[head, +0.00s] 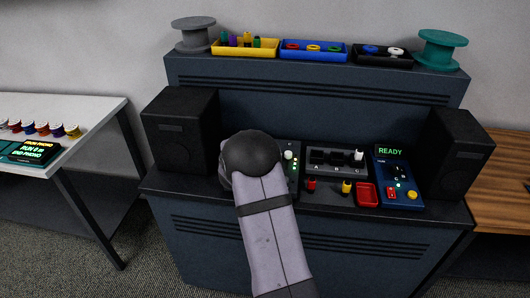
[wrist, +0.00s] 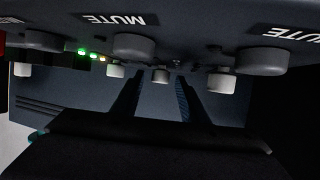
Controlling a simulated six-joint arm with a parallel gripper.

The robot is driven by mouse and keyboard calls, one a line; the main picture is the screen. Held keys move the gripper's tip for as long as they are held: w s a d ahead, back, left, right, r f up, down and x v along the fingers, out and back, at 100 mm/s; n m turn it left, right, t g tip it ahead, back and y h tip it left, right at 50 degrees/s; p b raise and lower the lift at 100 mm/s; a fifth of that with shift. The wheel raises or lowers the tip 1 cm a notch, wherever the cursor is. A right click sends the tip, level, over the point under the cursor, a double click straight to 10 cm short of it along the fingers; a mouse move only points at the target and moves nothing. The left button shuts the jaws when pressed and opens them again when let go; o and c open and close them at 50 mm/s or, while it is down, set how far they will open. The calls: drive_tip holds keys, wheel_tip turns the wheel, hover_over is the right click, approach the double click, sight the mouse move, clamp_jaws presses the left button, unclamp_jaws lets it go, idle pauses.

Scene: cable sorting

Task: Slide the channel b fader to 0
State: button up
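The mixer (wrist: 190,20) fills the top of the wrist view, with MUTE labels, round grey knobs and several small pale caps (wrist: 115,71). One pale cap (wrist: 160,76) shows between the fingers of my gripper (wrist: 156,98). The fingers are apart, and I cannot tell whether they touch it. No channel letter is legible there, so I cannot tell which cap is the channel b fader. In the head view my arm's dark wrist covers much of the mixer (head: 291,170); a green light and a pale knob show at its right edge. My fingers are hidden there.
Black speakers (head: 180,130) (head: 457,155) stand at both ends of the desk. Bins (head: 245,50) and spools (head: 193,36) sit on the shelf.

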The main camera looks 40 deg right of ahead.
clamp_jaws()
drive_tip(key=shift+s+a+p, duration=0.45)
drive_tip(key=shift+s+a, duration=1.4)
drive_tip(key=shift+f, duration=0.1)
drive_tip(key=shift+c, duration=0.3)
unclamp_jaws()
drive_tip(key=shift+s+a, duration=0.1)
drive_tip(key=shift+o, duration=0.5)
drive_tip(key=shift+s, duration=0.1)
drive_tip(key=shift+b+v, duration=0.35)
drive_tip(key=shift+v, duration=3.35)
